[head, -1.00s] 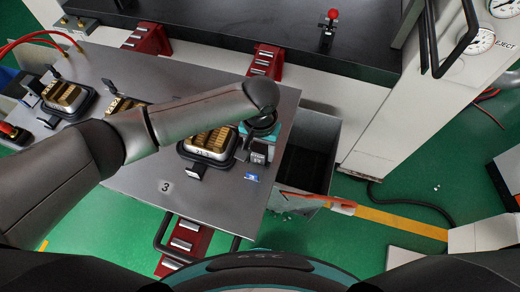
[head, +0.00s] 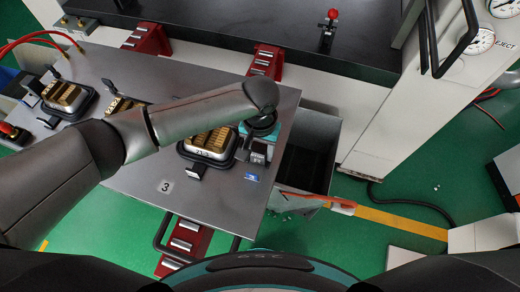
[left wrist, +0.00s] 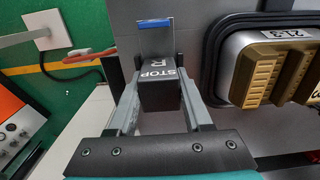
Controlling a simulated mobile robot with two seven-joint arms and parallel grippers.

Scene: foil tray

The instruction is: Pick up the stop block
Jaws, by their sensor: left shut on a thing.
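The stop block (left wrist: 160,92) is a dark block with white lettering "STOP" and "R" on its face. In the left wrist view it sits between the two grey fingers of my left gripper (left wrist: 157,80), which is shut on it. In the head view the stop block (head: 258,158) shows near the right end of the steel table (head: 135,185), beside the end tray. My left gripper (head: 257,142) is over it there, partly hidden by my own wrist. I cannot tell whether the block still touches the table. My right gripper is not in view.
A foil tray in a black-rimmed holder (head: 208,144) is close to the left of the block. A blue label (head: 251,177) lies on the table. A dark open bin (head: 309,150) is past the table's right edge. A black counter (head: 260,30) is behind.

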